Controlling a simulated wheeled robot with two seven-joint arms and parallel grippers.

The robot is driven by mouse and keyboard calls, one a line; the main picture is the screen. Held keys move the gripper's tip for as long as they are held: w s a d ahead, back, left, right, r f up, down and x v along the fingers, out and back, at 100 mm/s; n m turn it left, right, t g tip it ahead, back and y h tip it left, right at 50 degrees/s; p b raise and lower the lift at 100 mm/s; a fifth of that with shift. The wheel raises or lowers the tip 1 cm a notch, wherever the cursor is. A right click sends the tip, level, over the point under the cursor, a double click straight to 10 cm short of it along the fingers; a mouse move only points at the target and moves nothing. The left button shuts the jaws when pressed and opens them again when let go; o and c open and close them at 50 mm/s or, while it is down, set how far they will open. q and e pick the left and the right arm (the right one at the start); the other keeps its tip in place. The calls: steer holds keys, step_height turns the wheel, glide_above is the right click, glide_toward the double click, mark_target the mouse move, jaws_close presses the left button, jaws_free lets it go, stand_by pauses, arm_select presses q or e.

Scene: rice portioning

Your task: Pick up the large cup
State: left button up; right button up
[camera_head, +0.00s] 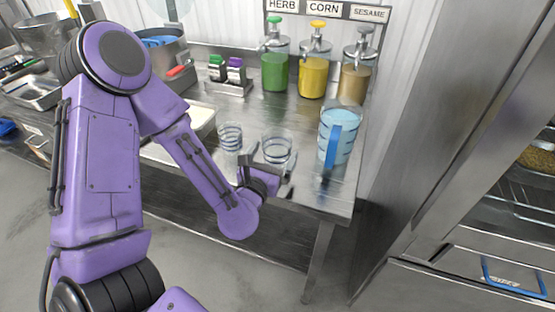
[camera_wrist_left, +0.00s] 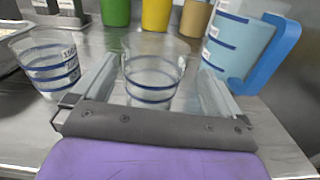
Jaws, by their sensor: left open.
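A clear cup with blue rings (camera_head: 277,146) stands upright near the counter's front edge. In the left wrist view this cup (camera_wrist_left: 152,72) shows between the two fingers of my left gripper (camera_head: 270,165). The gripper is open, with a finger on each side of the cup and a gap visible around it; its base hides the cup's lower front. Another clear ringed cup (camera_head: 230,137) stands to the left, outside the fingers (camera_wrist_left: 47,64). I cannot tell for certain which cup is larger. My right gripper is not in view.
A blue-filled jug (camera_head: 340,118) with a blue handle stands close on the right. Green, yellow and tan pump bottles (camera_head: 313,70) stand behind under labels. A white-filled tray (camera_head: 195,125) is at the left. A tall steel cabinet (camera_head: 440,110) bounds the right.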

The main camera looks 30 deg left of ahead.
mark_target(281, 132)
arm_select(q)
steer(key=w, duration=0.1)
steer(key=w+a+p, duration=0.1)
steer(key=w+r, duration=0.1)
steer(key=shift+w+a+p, duration=0.3)
steer(key=shift+a, duration=0.1)
steer(key=shift+w+a+f, duration=0.1)
steer(key=shift+w+f, duration=0.1)
steer(key=shift+w, duration=0.35)
steer(key=c, duration=0.9)
